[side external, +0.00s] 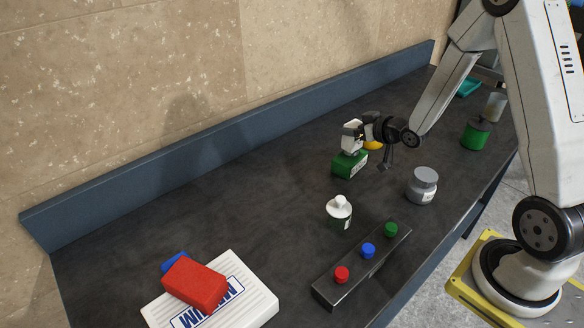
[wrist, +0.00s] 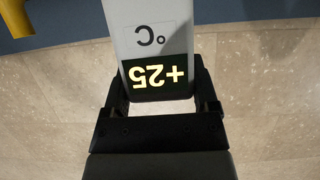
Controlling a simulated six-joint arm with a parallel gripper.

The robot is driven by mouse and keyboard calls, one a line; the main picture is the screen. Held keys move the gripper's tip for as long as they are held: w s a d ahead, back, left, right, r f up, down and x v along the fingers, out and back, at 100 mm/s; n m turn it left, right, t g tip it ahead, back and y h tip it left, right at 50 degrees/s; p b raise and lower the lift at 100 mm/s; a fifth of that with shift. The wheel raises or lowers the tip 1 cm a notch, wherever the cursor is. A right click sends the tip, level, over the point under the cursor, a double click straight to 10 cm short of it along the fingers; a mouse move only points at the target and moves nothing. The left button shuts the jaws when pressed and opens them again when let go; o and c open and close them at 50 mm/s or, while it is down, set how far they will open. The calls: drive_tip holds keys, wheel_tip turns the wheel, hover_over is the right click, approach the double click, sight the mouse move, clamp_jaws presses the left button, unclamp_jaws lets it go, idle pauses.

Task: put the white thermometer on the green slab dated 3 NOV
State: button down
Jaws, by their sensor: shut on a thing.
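The white thermometer (side external: 350,136) is in my gripper (side external: 361,130), upright over the green slab (side external: 345,166). In the wrist view the thermometer (wrist: 150,22) shows "°C" and a dark "+25" display, upside down. My gripper (wrist: 160,88) is shut on it there, one finger on each side. In the side view the thermometer's lower end is at or just above the slab's top; I cannot tell whether they touch. The slab has a pale label on its side, too small to read. The slab is not visible in the wrist view.
A yellow object (side external: 374,145) is close behind the slab. A grey jar (side external: 422,187), white-topped bottle (side external: 339,210) and button box (side external: 335,292) stand nearer the front. A red block (side external: 194,283) lies on a white box (side external: 255,297). The middle left of the bench is clear.

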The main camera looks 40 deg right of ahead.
drive_tip(key=shift+f, duration=0.45)
drive_tip(key=shift+f, duration=0.15)
unclamp_jaws()
drive_tip(key=shift+s, duration=0.1)
drive_tip(key=v, duration=0.7)
drive_tip(key=shift+s+r, duration=0.15)
drive_tip(key=shift+r, duration=0.1)
drive_tip(key=shift+a, duration=0.1)
idle(0.5)
